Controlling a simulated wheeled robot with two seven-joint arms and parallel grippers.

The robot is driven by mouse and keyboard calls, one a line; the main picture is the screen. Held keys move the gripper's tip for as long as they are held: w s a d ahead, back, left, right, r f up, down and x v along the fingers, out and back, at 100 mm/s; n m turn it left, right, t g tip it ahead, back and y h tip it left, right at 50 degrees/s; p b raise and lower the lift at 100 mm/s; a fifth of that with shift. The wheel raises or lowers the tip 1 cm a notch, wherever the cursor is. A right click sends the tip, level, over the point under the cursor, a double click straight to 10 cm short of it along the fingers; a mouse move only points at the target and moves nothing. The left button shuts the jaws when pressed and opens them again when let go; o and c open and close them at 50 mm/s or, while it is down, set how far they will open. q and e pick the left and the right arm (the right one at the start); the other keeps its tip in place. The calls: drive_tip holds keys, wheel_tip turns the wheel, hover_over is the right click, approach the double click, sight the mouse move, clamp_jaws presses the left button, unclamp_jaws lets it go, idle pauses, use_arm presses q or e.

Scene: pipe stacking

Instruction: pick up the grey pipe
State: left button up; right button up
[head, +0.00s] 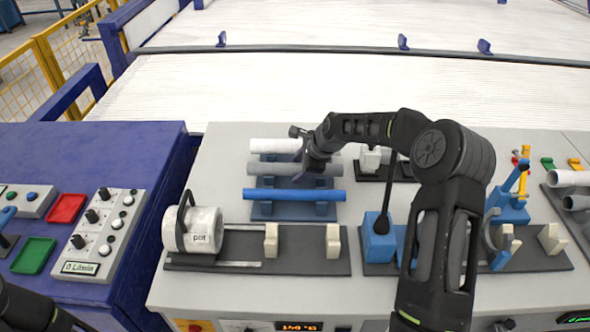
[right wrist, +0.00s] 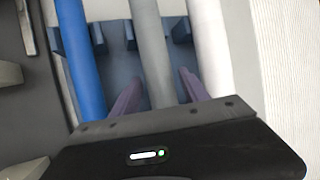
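The grey pipe (head: 275,169) lies on a blue rack (head: 262,209), between a white pipe (head: 283,145) behind it and a blue pipe (head: 294,195) in front. My right gripper (head: 308,176) is over the right part of the grey pipe and partly hides it. In the right wrist view, my right gripper (right wrist: 157,95) has its two fingers apart, one on each side of the grey pipe (right wrist: 152,50). Whether the fingers touch it is not clear. My left arm shows only at the bottom left corner in the head view, and its gripper is out of frame.
In front of the rack is a fixture with a white roll (head: 205,231) and cream blocks. A blue clamp device (head: 379,240) stands to its right. A control box (head: 103,235) and red and green trays lie on the blue table at left. More pipes (head: 570,178) are at far right.

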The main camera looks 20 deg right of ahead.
sight(299, 166)
clamp_jaws()
idle(0.3)
drive_tip(key=shift+r, duration=0.1)
wheel_tip(299, 166, up, 9)
drive_tip(key=shift+f+b, duration=0.1)
drive_tip(key=shift+b, duration=0.8)
drive_tip(key=shift+r, duration=0.55)
